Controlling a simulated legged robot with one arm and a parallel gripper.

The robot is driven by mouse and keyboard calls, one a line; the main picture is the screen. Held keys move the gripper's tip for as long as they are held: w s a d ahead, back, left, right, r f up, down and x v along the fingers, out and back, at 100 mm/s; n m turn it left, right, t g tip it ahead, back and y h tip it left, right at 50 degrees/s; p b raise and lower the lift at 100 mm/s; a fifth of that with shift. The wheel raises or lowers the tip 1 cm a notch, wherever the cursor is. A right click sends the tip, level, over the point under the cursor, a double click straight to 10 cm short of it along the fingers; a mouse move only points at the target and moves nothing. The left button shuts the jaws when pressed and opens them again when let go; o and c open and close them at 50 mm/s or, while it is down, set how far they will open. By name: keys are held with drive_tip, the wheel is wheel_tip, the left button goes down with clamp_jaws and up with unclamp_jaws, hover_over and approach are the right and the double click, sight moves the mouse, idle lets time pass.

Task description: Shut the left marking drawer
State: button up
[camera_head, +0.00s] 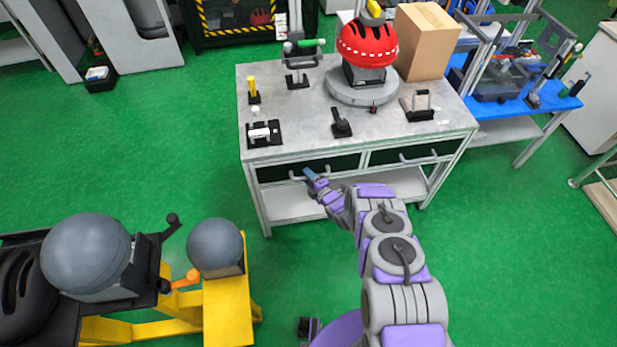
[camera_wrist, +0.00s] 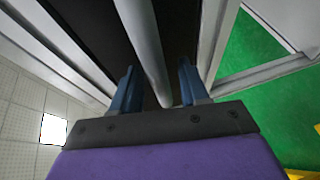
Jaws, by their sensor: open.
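The left marking drawer (camera_head: 275,173) is a dark front under the left half of the grey workbench top. It looks close to flush, but I cannot tell for sure whether it stands out a little. Its pale bar handle (camera_head: 325,168) is partly hidden by my gripper (camera_head: 309,174), which is at the drawer front. In the wrist view my gripper (camera_wrist: 157,70) is open, with its two blue fingers on either side of the grey handle bar (camera_wrist: 140,30). I cannot tell whether either finger touches the bar.
The right drawer (camera_head: 385,157) has its own handle and looks shut. On the bench (camera_head: 300,115) stand a red helmet (camera_head: 367,45) on a round base, a cardboard box (camera_head: 427,42) and several small fixtures. A yellow stand with grey domes (camera_head: 214,247) is at lower left. Green floor lies clear between.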

drive_tip(key=p+v, duration=0.4)
drive_tip(key=v, duration=1.3)
drive_tip(key=shift+f+p, duration=0.2)
drive_tip(key=shift+p, duration=0.15)
drive_tip(key=shift+w, duration=0.1)
drive_tip(key=w+d+r+m+g+h, duration=0.25)
drive_tip(key=w+r+m+h, duration=0.3)
drive_tip(key=w+r, duration=0.75)
drive_tip(key=s+d+r+m+g+h, duration=0.2)
drive_tip(key=s+d+r+m, duration=0.15)
drive_tip(key=r, duration=0.55)
drive_tip(key=s+d+r+m+g+h, duration=0.1)
drive_tip(key=s+d+r+m, duration=0.3)
drive_tip(key=r, duration=0.6)
drive_tip(key=s+d+r+m+g+h, duration=0.1)
drive_tip(key=s+r+m+g, duration=0.15)
drive_tip(key=s+r, duration=0.65)
drive_tip(key=s+d+r+m+g+h, duration=0.15)
drive_tip(key=s+r+m, duration=0.3)
drive_tip(key=s, duration=0.85)
drive_tip(key=s+a+r+m+g, duration=0.1)
drive_tip(key=s+r+m+g, duration=0.1)
drive_tip(key=s, duration=1)
drive_tip(key=s+a+r+m+g+y, duration=0.1)
drive_tip(key=s+r+m+g, duration=0.1)
drive_tip(key=s, duration=0.9)
wheel_tip(320, 180, up, 2)
drive_tip(key=shift+s+a+r+m, duration=0.2)
drive_tip(key=shift+s+m, duration=0.2)
drive_tip(key=shift+m, duration=0.1)
